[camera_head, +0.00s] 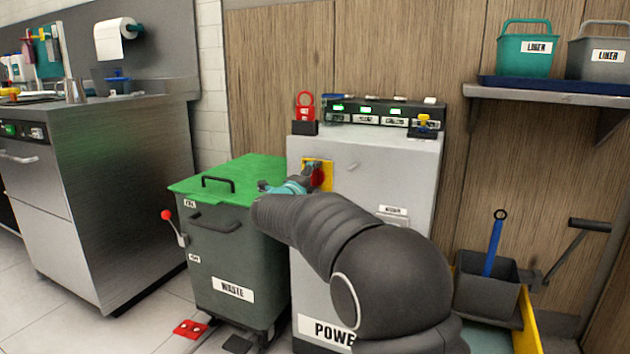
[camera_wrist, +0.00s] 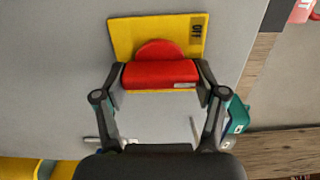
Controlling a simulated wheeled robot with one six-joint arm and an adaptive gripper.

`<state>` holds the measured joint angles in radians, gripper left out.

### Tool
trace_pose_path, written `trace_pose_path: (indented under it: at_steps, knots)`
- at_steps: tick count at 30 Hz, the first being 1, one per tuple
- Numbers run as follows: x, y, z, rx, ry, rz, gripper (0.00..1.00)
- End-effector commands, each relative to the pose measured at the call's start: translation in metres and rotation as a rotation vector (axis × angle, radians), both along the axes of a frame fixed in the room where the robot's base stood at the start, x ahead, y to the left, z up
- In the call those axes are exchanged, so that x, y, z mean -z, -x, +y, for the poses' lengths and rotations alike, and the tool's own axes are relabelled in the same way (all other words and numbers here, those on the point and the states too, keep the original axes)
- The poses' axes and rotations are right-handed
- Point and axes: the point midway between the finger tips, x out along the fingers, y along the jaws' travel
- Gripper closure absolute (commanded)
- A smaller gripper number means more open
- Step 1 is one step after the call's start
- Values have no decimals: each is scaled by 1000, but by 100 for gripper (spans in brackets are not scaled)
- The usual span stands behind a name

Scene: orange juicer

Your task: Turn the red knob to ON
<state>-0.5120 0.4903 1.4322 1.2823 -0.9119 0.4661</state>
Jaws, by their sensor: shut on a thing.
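The red knob (camera_wrist: 160,72) sits on a yellow plate (camera_wrist: 126,36) on the grey power cabinet. In the wrist view its red bar lies crosswise between my gripper's two fingers. A dark label on the plate, at upper right, appears to read OFF. My gripper (camera_wrist: 161,84) is shut on the bar, one finger at each end. My arm hides part of the cabinet (camera_head: 360,160) front.
A green-lidded waste bin (camera_head: 229,284) stands left of the cabinet, close to my arm. A red padlock (camera_head: 305,107) and a panel with green lights (camera_head: 367,112) are on the cabinet top. A grey bucket (camera_head: 487,285) stands at right, below a shelf (camera_head: 550,96).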

Motion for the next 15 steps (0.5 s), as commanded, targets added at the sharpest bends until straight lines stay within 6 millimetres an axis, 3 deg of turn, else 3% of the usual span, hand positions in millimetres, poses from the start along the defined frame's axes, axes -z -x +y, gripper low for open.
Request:
trace_pose_path:
  at_steps: [1, 3, 15]
  knots:
    - [0, 0, -1, 1, -2, -1, 22]
    - [0, 0, 0, 1, -2, -1, 4]
    - [0, 3, 2, -1, 0, 0, 4]
